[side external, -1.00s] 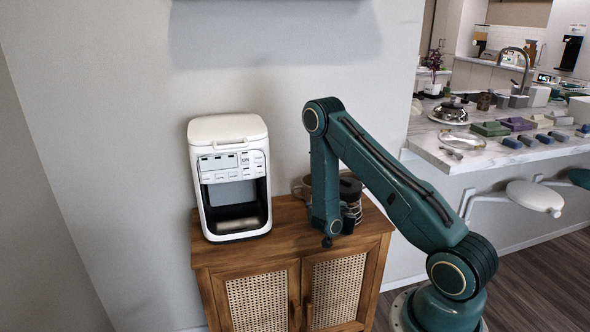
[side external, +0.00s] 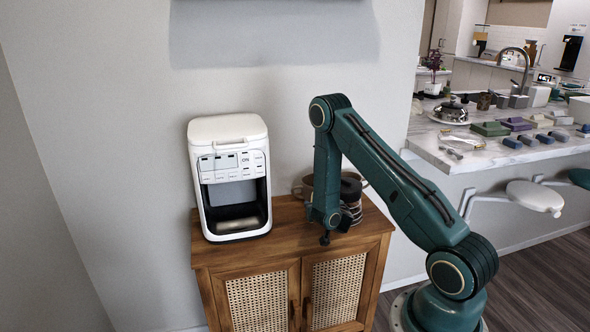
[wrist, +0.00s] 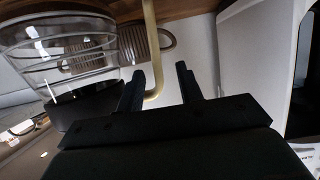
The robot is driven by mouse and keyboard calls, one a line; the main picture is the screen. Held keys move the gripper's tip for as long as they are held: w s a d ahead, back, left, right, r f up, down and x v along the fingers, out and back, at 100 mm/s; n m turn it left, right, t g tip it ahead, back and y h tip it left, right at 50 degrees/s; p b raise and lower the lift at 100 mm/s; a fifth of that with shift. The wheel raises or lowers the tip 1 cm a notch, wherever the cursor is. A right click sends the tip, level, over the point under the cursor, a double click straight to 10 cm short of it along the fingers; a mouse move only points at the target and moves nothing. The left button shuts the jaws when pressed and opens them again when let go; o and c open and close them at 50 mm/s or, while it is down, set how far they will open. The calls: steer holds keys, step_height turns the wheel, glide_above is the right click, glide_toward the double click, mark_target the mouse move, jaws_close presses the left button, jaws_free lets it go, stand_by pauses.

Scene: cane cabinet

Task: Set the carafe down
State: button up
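The glass carafe (side external: 356,208) with a dark lid is on the right part of the wooden cabinet top (side external: 285,222), partly hidden behind my arm. In the wrist view the clear carafe body (wrist: 72,52) fills the upper left, with its dark lid below. Its pale tan handle (wrist: 150,45) runs down between my fingers. My gripper (wrist: 160,76) is open, with a visible gap between the handle and each finger. In the side view my gripper (side external: 325,237) is low over the cabinet top, in front of the carafe.
A white coffee machine (side external: 229,140) stands on the left of the cabinet, with an open dark bay. A brown ribbed vessel (wrist: 142,42) stands close behind the carafe. The wall is behind the cabinet. Clear wood lies between the machine and my gripper.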

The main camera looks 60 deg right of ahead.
steer(key=shift+w+d, duration=0.15)
steer(key=shift+x, duration=2.55)
jaws_close()
steer(key=shift+r, duration=0.1)
